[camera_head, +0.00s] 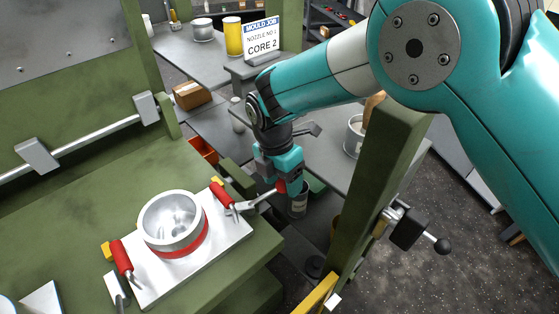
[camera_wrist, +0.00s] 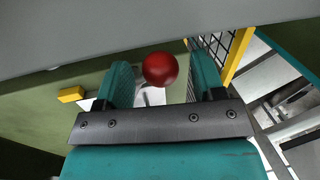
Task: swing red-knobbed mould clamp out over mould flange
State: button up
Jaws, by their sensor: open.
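The red knob (camera_head: 281,187) sits at the outer end of a metal clamp arm (camera_head: 262,199). This arm points up and right, away from the mould (camera_head: 172,222), a silver cup with a red band on a white plate (camera_head: 226,238). My gripper (camera_head: 283,180) is open at the knob. In the wrist view the red knob (camera_wrist: 160,69) lies between my two teal fingers, with a visible gap on each side. The clamp's pivot is partly hidden near the red-handled toggle clamp (camera_head: 223,196). I cannot clearly make out the mould flange.
A second red-handled toggle clamp (camera_head: 121,262) stands at the plate's left. A green post (camera_head: 382,180) rises close to the right of my gripper. Yellow-framed mesh (camera_wrist: 238,55) shows right of my fingers. A green machine wall (camera_head: 65,60) stands behind the mould.

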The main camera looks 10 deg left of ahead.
notch_tip(320, 180, up, 17)
jog(key=w+a, duration=0.1)
jog(key=a, duration=0.1)
jog(key=shift+w+a, duration=0.3)
jog(key=shift+a, duration=0.1)
jog(key=shift+f, duration=0.1)
